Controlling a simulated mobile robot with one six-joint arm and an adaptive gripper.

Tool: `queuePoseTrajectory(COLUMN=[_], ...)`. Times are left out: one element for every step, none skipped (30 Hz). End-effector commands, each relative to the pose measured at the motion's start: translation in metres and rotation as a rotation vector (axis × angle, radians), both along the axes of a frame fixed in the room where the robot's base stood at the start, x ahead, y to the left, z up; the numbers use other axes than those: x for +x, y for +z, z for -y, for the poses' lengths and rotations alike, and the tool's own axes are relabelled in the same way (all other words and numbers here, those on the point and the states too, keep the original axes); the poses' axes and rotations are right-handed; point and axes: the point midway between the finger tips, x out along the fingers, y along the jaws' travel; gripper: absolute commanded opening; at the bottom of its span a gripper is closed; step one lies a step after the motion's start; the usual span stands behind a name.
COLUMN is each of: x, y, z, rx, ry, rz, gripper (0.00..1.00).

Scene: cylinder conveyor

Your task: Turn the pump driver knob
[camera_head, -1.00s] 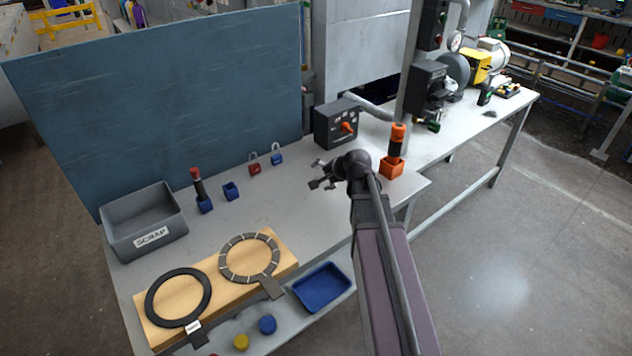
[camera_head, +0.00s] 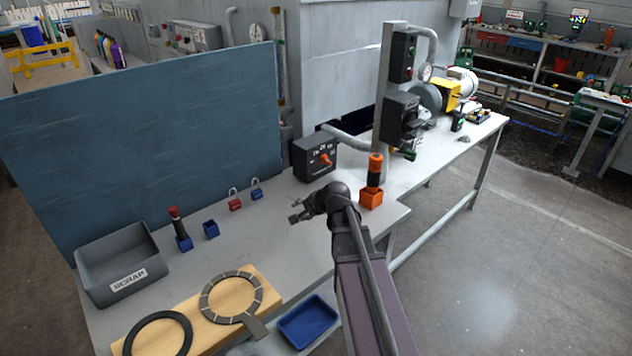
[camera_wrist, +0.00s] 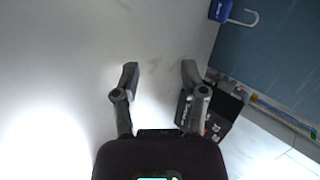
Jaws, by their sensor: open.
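A black control box (camera_head: 311,163) stands at the back of the grey bench, with an orange-red knob (camera_head: 325,160) on its front face. I take this to be the pump driver knob. My gripper (camera_head: 296,212) is open and empty above the bench, in front of the box and slightly left of it. In the wrist view my gripper (camera_wrist: 160,72) has its two fingers spread over bare bench. A dark box (camera_wrist: 222,112) shows partly behind the right finger there; the knob cannot be made out clearly.
An orange holder (camera_head: 370,199) with an orange-topped tool stands right of my arm. Red and blue padlocks (camera_head: 256,190) lie left of the box. A scrap bin (camera_head: 113,272) sits far left. The bench surface (camera_head: 240,240) around my gripper is clear.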

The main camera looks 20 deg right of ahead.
Motion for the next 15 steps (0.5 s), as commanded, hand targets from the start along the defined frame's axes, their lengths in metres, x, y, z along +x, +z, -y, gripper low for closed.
queuePoseTrajectory(x=[0.011, 0.016, 0.024, 0.031, 0.037, 0.045, 0.052, 0.057, 0.065, 0.069, 0.073, 0.078, 0.08, 0.083, 0.085], y=[0.001, 0.003, 0.006, 0.009, 0.012, 0.016, 0.019, 0.022, 0.026, 0.03, 0.033, 0.037, 0.039, 0.042, 0.045], z=[0.012, 0.018, 0.029, 0.038, 0.048, 0.062, 0.073, 0.085, 0.1, 0.112, 0.124, 0.138, 0.148, 0.156, 0.166], rx=[0.045, 0.077, 0.125, 0.166, 0.212, 0.275, 0.323, 0.374, 0.442, 0.492, 0.542, 0.603, 0.645, 0.684, 0.728], ry=[-0.053, -0.089, -0.144, -0.189, -0.235, -0.299, -0.347, -0.398, -0.461, -0.507, -0.549, -0.602, -0.637, -0.668, -0.703], rz=[0.014, 0.021, 0.035, 0.046, 0.057, 0.073, 0.087, 0.1, 0.118, 0.13, 0.143, 0.158, 0.169, 0.178, 0.19], gripper=[0.54, 0.54, 0.54, 0.54, 0.54, 0.54, 0.54, 0.54, 0.54, 0.54, 0.54, 0.54, 0.54, 0.54, 0.54])
